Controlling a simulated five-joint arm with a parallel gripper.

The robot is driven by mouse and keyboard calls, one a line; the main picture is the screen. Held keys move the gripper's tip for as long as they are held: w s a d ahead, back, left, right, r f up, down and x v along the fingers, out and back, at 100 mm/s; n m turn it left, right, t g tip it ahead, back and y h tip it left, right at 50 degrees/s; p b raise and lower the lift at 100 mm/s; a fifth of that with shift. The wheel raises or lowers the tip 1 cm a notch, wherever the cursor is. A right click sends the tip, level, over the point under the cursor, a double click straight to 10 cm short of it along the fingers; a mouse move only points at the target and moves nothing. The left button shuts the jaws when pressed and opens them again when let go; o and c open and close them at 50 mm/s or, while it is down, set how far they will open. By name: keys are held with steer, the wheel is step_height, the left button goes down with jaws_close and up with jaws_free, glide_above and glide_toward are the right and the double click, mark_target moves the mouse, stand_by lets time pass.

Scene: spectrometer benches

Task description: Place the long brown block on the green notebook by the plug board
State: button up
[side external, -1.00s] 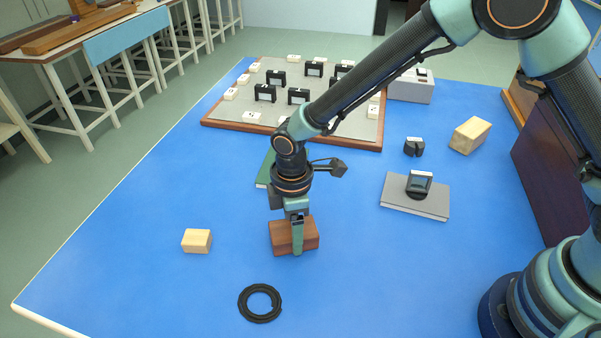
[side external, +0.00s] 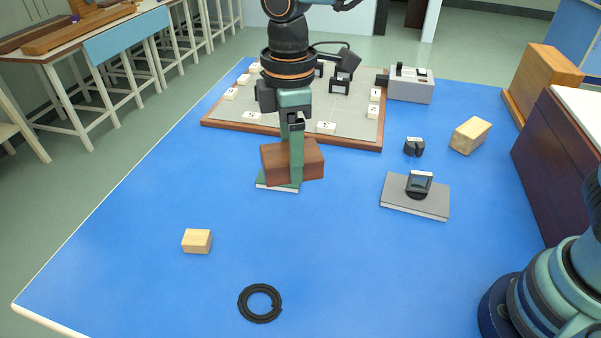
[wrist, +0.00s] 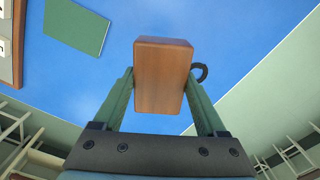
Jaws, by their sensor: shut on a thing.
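My gripper (side external: 292,166) is shut on the long brown block (side external: 274,162) and holds it up off the table. The block (wrist: 161,75) also shows between both fingers in the wrist view. The green notebook (side external: 279,184) lies flat on the blue table just in front of the plug board (side external: 222,124), and the block hides most of it in the side view. In the wrist view the notebook (wrist: 76,26) lies below the block and apart from it, to the upper left. The plug board's edge (wrist: 17,45) shows at the far left there.
A grey notebook (side external: 398,201) with a small dark device (side external: 419,184) on it lies to the right. A pale block (side external: 197,241) and a black ring (side external: 245,306) lie in front. A grey box (side external: 411,86) stands behind right. The table's middle is clear.

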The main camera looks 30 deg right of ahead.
mark_target(260, 182)
steer(key=shift+w+r, duration=0.15)
steer(key=shift+r, duration=0.3)
steer(key=w+d+r+m, duration=0.2)
steer(key=w+d+m, duration=0.4)
steer(key=w, duration=0.7)
step_height(260, 182, down, 20)
steer(key=shift+w+d+r, duration=0.1)
steer(key=shift+d+r, duration=0.05)
steer(key=shift+r, duration=0.1)
steer(key=shift+f, duration=0.1)
steer(key=o, duration=1.4)
